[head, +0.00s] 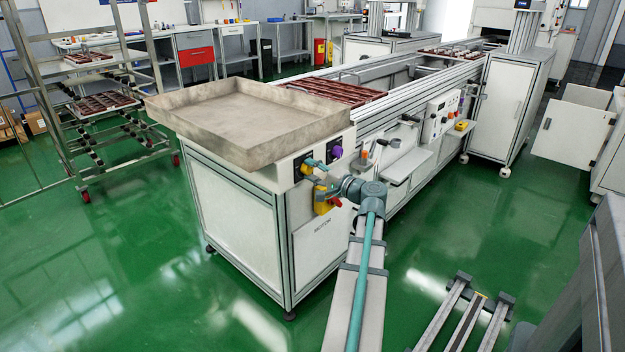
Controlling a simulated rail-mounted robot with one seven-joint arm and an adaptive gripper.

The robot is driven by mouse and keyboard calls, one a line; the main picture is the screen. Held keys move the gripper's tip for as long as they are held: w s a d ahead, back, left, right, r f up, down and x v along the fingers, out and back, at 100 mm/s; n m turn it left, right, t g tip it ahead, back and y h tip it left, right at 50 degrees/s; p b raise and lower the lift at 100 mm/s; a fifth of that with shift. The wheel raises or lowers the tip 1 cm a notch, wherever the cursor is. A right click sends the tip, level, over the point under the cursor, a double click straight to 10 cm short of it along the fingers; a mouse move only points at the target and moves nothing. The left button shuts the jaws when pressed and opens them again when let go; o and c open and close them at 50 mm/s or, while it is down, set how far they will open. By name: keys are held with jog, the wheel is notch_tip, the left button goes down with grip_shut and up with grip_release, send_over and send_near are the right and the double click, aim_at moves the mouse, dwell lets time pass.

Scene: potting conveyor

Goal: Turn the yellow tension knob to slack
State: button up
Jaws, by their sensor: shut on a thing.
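The conveyor's near end has a control face below the grey tray. A small yellow knob (307,170) shows there on a dark plate, mostly covered by my gripper. My gripper (312,173) reaches in from the right with its teal fingers at the knob, one above and one below, and is shut on it. Which way the knob points, and any scale marks around it, cannot be made out at this size.
A purple knob (335,153) sits just right of my fingers. A yellow and red switch (324,207) is close below. The deep grey tray (250,115) overhangs above. The green floor (130,240) to the left is clear.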

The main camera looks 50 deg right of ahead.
jog(key=n+b, duration=0.6)
jog(key=shift+f+n, duration=0.25)
jog(key=shift+n, duration=0.05)
jog(key=n+b, duration=0.4)
jog(key=shift+r+n, duration=0.2)
jog(key=shift+n, duration=0.1)
jog(key=o, duration=1.1)
jog(key=shift+o, duration=0.2)
jog(key=s+a, duration=0.1)
jog(key=s, duration=1.1)
jog(key=shift+a, duration=0.15)
